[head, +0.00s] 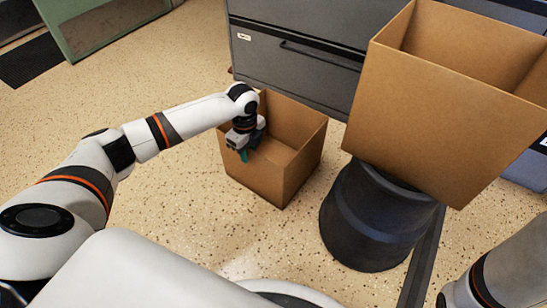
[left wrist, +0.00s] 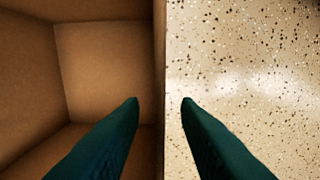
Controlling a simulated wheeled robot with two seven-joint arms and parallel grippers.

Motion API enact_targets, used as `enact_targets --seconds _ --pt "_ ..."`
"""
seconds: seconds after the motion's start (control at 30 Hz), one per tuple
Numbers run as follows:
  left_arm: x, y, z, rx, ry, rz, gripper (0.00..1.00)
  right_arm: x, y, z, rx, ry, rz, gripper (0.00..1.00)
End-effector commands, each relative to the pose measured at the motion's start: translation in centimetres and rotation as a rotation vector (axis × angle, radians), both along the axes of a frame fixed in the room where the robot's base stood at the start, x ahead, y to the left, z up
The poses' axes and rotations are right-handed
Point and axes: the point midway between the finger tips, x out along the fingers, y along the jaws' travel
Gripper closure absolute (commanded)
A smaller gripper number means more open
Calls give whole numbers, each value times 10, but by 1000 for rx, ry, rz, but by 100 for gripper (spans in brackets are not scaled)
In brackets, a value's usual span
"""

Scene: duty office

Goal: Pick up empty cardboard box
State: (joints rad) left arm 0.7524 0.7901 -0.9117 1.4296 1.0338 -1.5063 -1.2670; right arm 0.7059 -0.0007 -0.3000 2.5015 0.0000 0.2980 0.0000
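An open cardboard box (head: 268,182) stands upright on the floor in the middle of the head view, and its visible inside is empty. In the left wrist view the two teal fingers are apart (left wrist: 160,100), one over the box's inside and one over the floor. The top edge of the cardboard wall (left wrist: 159,50) runs between them, with no finger seen pressing on it. A second, larger open cardboard box (head: 440,115) rests tilted on a dark bin at the right. My right gripper is out of view.
The dark round bin (head: 375,222) stands right of the floor box. Grey drawers (head: 290,75) stand close behind the box. A green piece of furniture (head: 100,22) is at the far left. Speckled floor (head: 215,215) is clear in front and to the left.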

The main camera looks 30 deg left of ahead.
Motion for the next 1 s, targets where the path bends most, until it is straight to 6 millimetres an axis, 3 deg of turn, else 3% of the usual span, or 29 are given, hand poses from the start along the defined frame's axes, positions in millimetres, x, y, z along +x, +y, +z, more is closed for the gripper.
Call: enact_targets --seconds 0.1,0.4,0.43,0.6,1.0 --pt "0 0 -13 0 0 0 71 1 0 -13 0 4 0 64" --pt "0 0 -14 0 0 0 71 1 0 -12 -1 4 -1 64" --pt "0 0 -14 0 0 0 73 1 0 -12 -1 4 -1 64" --pt "0 0 -14 0 0 0 100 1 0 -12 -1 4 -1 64" --pt "0 0 -14 0 1 0 100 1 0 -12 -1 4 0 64"
